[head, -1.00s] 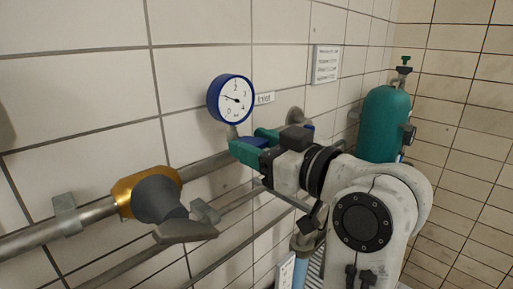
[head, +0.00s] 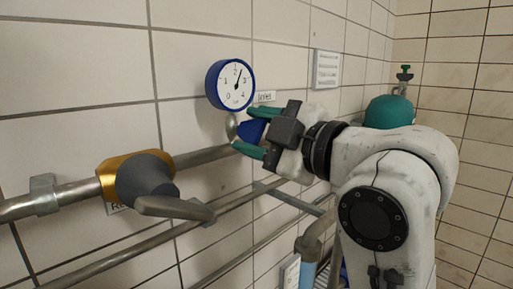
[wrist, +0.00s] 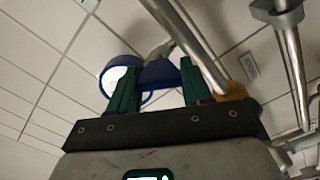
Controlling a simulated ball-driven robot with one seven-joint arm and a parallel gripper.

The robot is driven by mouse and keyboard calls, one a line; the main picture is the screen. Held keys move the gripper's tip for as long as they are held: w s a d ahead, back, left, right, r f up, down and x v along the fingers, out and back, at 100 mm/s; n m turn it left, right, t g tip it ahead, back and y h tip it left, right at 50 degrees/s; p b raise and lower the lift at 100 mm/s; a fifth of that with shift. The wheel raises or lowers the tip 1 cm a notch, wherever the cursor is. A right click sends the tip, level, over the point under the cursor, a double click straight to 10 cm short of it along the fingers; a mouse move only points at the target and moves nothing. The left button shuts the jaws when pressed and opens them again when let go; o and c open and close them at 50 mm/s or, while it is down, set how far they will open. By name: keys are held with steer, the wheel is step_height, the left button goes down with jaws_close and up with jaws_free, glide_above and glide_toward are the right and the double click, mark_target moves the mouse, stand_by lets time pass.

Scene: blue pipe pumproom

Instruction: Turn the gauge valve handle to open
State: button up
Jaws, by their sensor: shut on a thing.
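The blue gauge valve handle (head: 252,130) sits just under the round blue-rimmed gauge (head: 231,84) on the tiled wall. My gripper (head: 244,129) is shut on this handle, with one green finger above it and one below. The gauge needle points up, between 2 and 3. In the wrist view, the blue handle (wrist: 160,74) shows between the two green fingers of my gripper (wrist: 159,72). The gauge (wrist: 112,74) is partly hidden there behind the left finger.
A grey lever valve with a gold body (head: 112,179) sits on the metal pipe (head: 205,156) to the left. A teal gas cylinder (head: 388,111) stands behind my arm. Wall signs hang near the gauge. Thinner pipes run below.

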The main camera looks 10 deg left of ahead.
steer(key=n+b, duration=0.4)
steer(key=n, duration=0.1)
steer(key=shift+s+a+n, duration=0.15)
steer(key=shift+s+n, duration=0.05)
steer(key=shift+n, duration=0.1)
steer(key=shift+n+b, duration=0.3)
steer(key=shift+n, duration=0.2)
steer(key=shift+s+a+f, duration=0.1)
steer(key=shift+a+f, duration=0.05)
steer(key=o, duration=0.9)
steer(key=shift+o, duration=0.8)
steer(key=shift+s, duration=0.1)
